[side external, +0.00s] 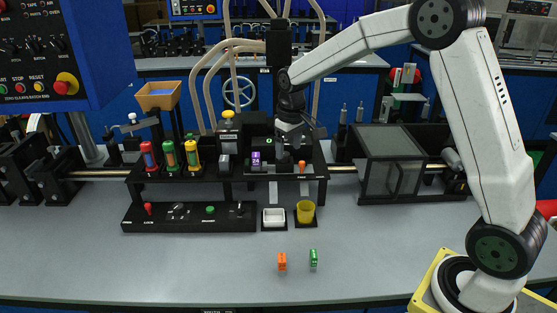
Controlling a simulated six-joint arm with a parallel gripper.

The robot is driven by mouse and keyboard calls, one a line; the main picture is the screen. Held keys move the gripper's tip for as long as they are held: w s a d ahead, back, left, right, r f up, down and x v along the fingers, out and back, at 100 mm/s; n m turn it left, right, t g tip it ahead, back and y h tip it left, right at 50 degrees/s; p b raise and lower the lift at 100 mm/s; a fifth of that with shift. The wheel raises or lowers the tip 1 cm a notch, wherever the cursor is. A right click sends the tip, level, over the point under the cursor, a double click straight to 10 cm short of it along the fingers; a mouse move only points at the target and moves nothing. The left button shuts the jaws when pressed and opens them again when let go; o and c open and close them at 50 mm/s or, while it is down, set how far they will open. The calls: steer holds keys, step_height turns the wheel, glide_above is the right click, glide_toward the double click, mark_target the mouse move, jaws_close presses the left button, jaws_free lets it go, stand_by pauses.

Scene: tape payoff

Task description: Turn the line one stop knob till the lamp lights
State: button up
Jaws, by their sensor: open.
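My gripper (284,158) points down over the right part of the black rack (225,188), close to its top. It is open, and I see nothing held in it. Its fingertips are small and dark against the rack, so I cannot tell whether they touch anything. A low black control box (190,224) in front of the rack carries a dark knob (179,210), a red-topped control (147,209), a green button (210,210) and a lever (239,209). The labels are too small to read, so I cannot tell which control is the line one stop knob. No lit lamp is clear.
Red, green and yellow cylinders (170,155) stand in the rack left of my gripper, with a purple counter (256,159) nearer. Orange (282,262) and green (314,260) blocks lie on open bench.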

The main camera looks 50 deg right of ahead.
steer(key=shift+g, duration=0.4)
steer(key=w+d, duration=0.2)
steer(key=w+d+r, duration=0.1)
steer(key=w+d, duration=0.1)
steer(key=w, duration=0.1)
steer(key=shift+w+d+r, duration=0.15)
steer(key=shift+w+d, duration=0.15)
steer(key=shift+d, duration=0.05)
steer(key=shift+f, duration=3.9)
jaws_close()
